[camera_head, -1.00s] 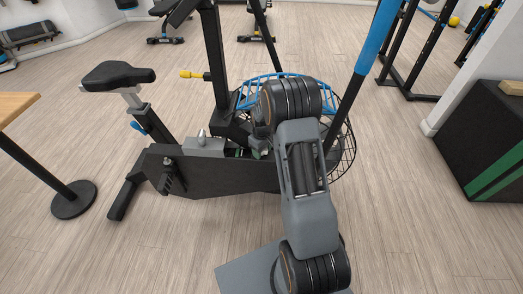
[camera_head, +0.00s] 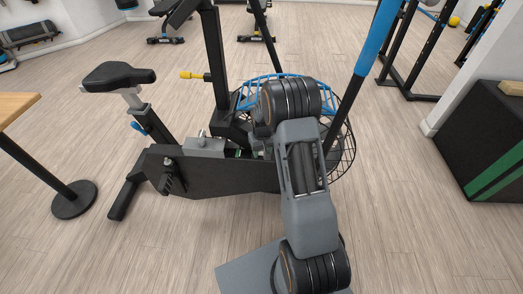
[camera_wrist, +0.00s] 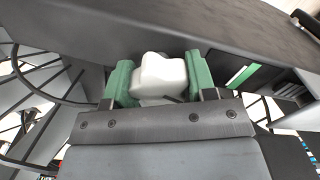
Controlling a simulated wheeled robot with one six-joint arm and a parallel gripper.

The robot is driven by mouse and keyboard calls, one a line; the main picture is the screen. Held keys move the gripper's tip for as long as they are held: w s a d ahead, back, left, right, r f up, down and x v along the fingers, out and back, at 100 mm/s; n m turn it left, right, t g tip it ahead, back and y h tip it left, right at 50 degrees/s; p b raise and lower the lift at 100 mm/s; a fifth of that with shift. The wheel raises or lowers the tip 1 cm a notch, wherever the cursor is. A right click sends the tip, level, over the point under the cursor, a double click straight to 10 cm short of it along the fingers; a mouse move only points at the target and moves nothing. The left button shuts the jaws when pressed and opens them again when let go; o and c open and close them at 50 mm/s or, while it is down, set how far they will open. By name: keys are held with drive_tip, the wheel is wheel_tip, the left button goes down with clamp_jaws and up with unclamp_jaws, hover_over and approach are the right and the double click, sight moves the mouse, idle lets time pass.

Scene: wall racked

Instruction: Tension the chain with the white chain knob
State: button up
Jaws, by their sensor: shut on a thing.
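The white chain knob (camera_wrist: 160,76) is a lobed knob in the middle of the wrist view, close under a dark frame edge. My gripper (camera_wrist: 160,80) has its green fingers on the knob's left and right sides and is shut on it. The exercise bike (camera_head: 215,178) stands ahead in the head view, with a dark frame and a round wire cage. My arm reaches over its right part and hides much of the gripper there. The white knob cannot be made out in the head view.
A black seat (camera_head: 118,75) and a yellow pin (camera_head: 191,75) are on the bike. A blue-sleeved bar (camera_head: 378,40) rises right of my arm. A black box (camera_head: 485,140) stands at right, a wooden table (camera_head: 15,106) at left. The front-left floor is clear.

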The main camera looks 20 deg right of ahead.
drive_tip(key=shift+m, duration=1.2)
drive_tip(key=o, duration=0.9)
wheel_tip(320, 180, up, 14)
drive_tip(key=shift+f+p, duration=0.1)
drive_tip(key=shift+p, duration=1.05)
